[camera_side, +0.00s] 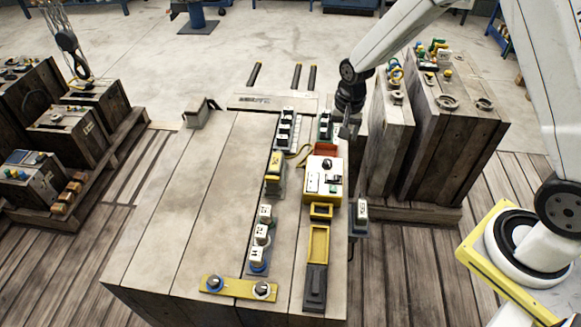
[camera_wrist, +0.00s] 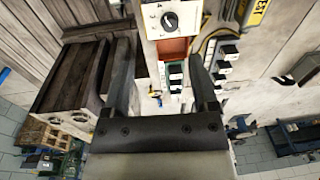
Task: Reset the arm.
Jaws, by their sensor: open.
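My gripper (camera_side: 347,128) hangs at the right edge of the large block's top in the side view, beside the back end of a row of fittings. In the wrist view my gripper (camera_wrist: 160,55) has its two dark fingers spread apart, with nothing held between them. Between and beyond the fingers lie a white box with a black knob (camera_wrist: 170,20) and a red-orange tray (camera_wrist: 173,50). In the side view the gripper's fingertips are small and partly lost against dark parts, so I cannot tell whether they touch anything.
The large block (camera_side: 185,190) carries a yellow-white control box (camera_side: 323,182), white switches (camera_side: 262,233) and a yellow plate with knobs (camera_side: 238,289). Tall wooden moulds (camera_side: 455,130) stand close right of my gripper. More moulds (camera_side: 70,135) stand left. The block's left top is clear.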

